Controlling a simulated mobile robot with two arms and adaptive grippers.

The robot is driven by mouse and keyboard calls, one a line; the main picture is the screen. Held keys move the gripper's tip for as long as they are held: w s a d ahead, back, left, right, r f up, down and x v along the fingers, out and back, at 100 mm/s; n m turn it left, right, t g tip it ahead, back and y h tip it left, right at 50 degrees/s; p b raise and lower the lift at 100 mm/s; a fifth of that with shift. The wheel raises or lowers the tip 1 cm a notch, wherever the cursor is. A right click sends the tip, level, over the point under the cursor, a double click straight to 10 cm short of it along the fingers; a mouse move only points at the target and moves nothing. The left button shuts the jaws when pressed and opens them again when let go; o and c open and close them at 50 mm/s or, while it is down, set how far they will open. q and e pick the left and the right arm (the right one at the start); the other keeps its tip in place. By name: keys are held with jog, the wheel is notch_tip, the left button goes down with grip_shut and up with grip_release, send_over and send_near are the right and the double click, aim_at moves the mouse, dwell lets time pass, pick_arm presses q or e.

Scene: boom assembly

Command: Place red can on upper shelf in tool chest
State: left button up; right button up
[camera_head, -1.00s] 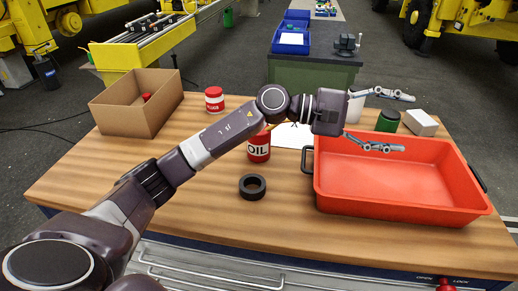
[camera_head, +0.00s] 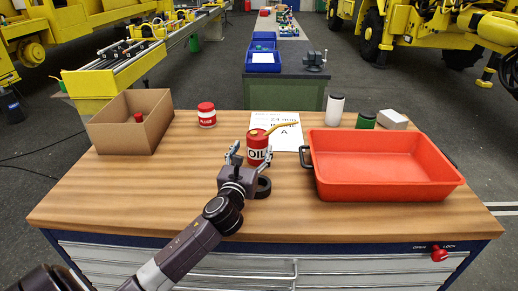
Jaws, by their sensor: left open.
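A red can marked OIL (camera_head: 257,143) with a yellow spout stands upright on the wooden top of the tool chest (camera_head: 130,195). A second, shorter red can with a white band (camera_head: 207,118) stands farther back to the left. My left gripper (camera_head: 251,156) is open and empty, low in front of the oil can. Its fingers point towards the can, one on each side of its lower part in the picture; I cannot tell whether they reach around it. The chest's grey drawers (camera_head: 180,265) show below the top and look shut. My right gripper is out of view.
A black ring (camera_head: 264,188) lies just right of my left gripper. An orange tray (camera_head: 385,190) fills the right side. A cardboard box (camera_head: 120,138) stands at the left. A white paper (camera_head: 287,140) lies behind the oil can. A red knob (camera_head: 439,254) is at the front right.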

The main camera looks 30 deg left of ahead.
aim_at(261, 132)
pick_arm(q)
jog(key=p+x, duration=0.1)
jog(key=x, duration=0.4)
jog(key=shift+w+r, duration=0.1)
jog(key=shift+w, duration=0.1)
jog(key=shift+w+a, duration=0.2)
jog(key=shift+w, duration=0.45)
jog(key=shift+w+a, duration=0.15)
jog(key=shift+w, duration=0.2)
jog(key=shift+f+p+x, duration=0.15)
jog(key=shift+p+x, duration=0.15)
jog(key=shift+x, duration=0.75)
jog(key=shift+f+p+x, duration=0.15)
jog(key=shift+p+x, duration=0.1)
jog(key=shift+x, duration=0.75)
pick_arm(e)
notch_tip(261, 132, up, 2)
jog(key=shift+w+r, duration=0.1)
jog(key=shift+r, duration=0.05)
pick_arm(q)
jog(key=shift+c, duration=0.2)
jog(key=shift+c, duration=1.3)
jog(key=c, duration=1.3)
jog(key=shift+r, duration=0.1)
grip_shut()
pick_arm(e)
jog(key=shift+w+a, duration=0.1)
